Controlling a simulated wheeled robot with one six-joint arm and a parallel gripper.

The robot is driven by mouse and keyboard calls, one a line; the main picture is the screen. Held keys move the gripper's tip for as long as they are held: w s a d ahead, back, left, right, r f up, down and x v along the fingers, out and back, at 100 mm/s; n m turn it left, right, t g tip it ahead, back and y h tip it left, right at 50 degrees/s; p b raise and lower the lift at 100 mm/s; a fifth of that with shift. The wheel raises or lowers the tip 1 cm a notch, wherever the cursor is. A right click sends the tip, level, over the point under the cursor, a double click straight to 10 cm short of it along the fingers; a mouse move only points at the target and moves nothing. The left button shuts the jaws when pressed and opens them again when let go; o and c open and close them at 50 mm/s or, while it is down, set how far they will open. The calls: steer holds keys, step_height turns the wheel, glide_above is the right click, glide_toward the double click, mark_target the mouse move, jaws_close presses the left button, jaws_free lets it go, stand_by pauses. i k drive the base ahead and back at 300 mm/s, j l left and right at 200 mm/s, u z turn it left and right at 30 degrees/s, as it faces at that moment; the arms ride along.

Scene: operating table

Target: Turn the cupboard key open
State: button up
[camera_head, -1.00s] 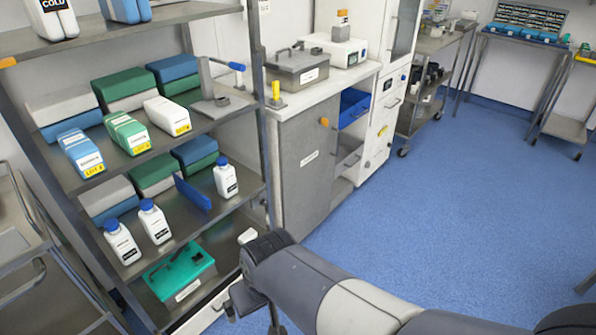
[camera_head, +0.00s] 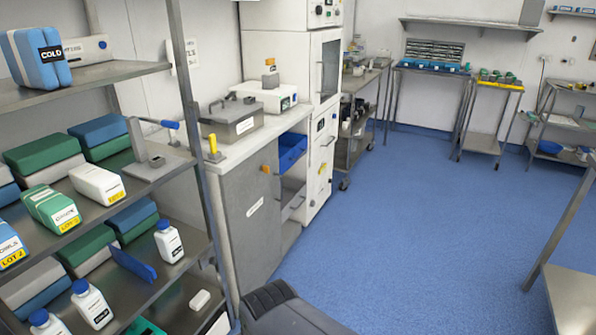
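The cupboard (camera_head: 248,225) has a grey door with a white label and stands under the white counter in the middle left. A small orange knob-like piece (camera_head: 265,169), which looks like the key, sits near the top right of its door. It is too small to tell how it is turned. The door looks shut. My gripper is out of view; only a dark and grey link of my arm shows at the bottom edge, below and in front of the cupboard.
A metal shelf rack (camera_head: 150,187) with boxes and bottles stands left, close beside the cupboard. A blue drawer or bin (camera_head: 291,152) shows right of the door. A grey lidded box (camera_head: 232,120) is on the counter. Blue floor (camera_head: 420,220) is clear to the right.

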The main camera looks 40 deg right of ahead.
mark_target(263, 169)
steer(key=z, duration=0.8)
steer(key=i+j, duration=0.1)
steer(key=i, duration=0.5)
steer(key=i+j+z, duration=0.1)
steer(key=i, duration=0.5)
